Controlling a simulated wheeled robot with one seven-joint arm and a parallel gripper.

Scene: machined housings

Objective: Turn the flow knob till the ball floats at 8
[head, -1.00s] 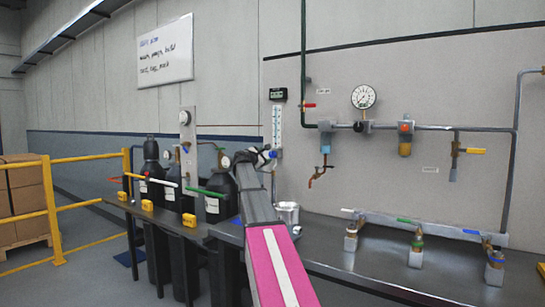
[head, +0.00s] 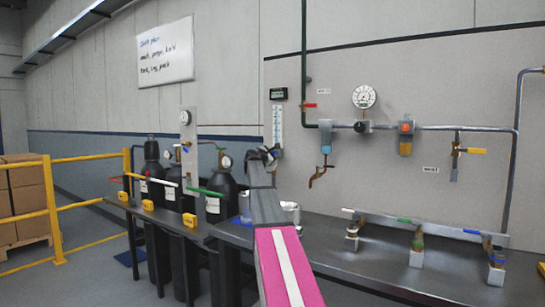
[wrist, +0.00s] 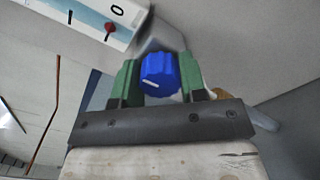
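The flow knob (wrist: 159,75) is blue and fluted, with a white mark on its face. In the wrist view it fills the gap between the green fingers of my gripper (wrist: 162,83), which appear to touch both its sides. The flowmeter (head: 278,127) is a pale upright scale on the wall; its lower part (wrist: 92,12) is at the top left of the wrist view. The red ball (wrist: 110,28) shows there, near a printed 0. In the head view my gripper (head: 274,154) is just below the scale, and the knob is mostly hidden.
Pipes with a round gauge (head: 364,97) and a copper tap (head: 317,176) are on the wall to the right. A metal bench (head: 345,260) runs below, carrying a valve manifold (head: 425,229). Gas cylinders (head: 222,190) stand to the left.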

